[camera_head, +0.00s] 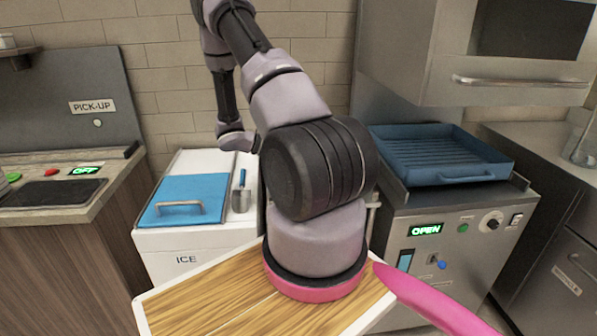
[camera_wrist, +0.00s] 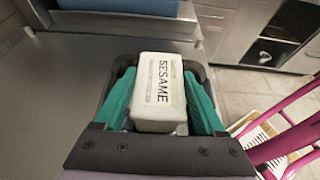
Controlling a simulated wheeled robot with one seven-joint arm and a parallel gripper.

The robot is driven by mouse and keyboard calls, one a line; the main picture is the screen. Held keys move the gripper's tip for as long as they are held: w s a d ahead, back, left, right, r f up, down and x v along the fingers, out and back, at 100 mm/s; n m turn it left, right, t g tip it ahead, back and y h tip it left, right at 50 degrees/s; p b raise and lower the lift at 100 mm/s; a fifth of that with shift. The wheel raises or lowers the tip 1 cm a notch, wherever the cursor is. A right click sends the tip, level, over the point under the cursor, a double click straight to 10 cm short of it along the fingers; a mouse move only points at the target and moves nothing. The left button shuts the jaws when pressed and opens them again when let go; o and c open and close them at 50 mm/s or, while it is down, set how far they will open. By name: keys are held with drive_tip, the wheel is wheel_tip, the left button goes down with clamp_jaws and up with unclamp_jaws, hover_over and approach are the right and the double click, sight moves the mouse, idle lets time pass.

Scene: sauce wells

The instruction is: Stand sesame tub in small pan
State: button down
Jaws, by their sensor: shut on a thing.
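The sesame tub (camera_wrist: 158,90) is a cream-white block-shaped tub with dark SESAME lettering, in the middle of the wrist view. My gripper (camera_wrist: 162,100) has green finger pads pressed on both sides of it and is shut on it. A grey metal surface shows behind and to the left of the tub; I cannot tell how far it is from the tub. In the head view my arm blocks the middle, and the gripper and tub are hidden. I cannot make out the small pan in either view.
In the head view, a blue tray (camera_head: 440,168) sits on a steel machine labelled OPEN at right. An ice chest (camera_head: 185,247) with a blue lid (camera_head: 187,187) and a scoop (camera_head: 242,190) stands left of my arm. A pick-up counter (camera_head: 85,212) is farther left.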

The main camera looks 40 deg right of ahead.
wheel_tip(320, 180, down, 4)
drive_tip(key=shift+f, duration=0.15)
unclamp_jaws()
drive_tip(key=v, duration=1.2)
drive_tip(key=s+a+r+m+t+y, duration=0.1)
drive_tip(key=s+a+r+m+y, duration=0.15)
drive_tip(key=r, duration=0.35)
drive_tip(key=s+a+r+m+t+y, duration=0.1)
drive_tip(key=a+r+m+t+y, duration=0.15)
drive_tip(key=r, duration=0.45)
drive_tip(key=s+a+r+m+t+y, duration=0.1)
drive_tip(key=s+a+r+m+y, duration=0.1)
drive_tip(key=a+r+m, duration=0.3)
drive_tip(key=s+a+r+m+t+y, duration=0.3)
drive_tip(key=s+a+r+t, duration=0.2)
drive_tip(key=r, duration=0.4)
drive_tip(key=s+a+r+m+t+y, duration=0.2)
drive_tip(key=s+a+r+t, duration=0.3)
drive_tip(key=s+r, duration=0.3)
drive_tip(key=shift+a+r+m+y, duration=0.2)
drive_tip(key=shift+r+m+y, duration=0.25)
drive_tip(key=shift+y, duration=0.35)
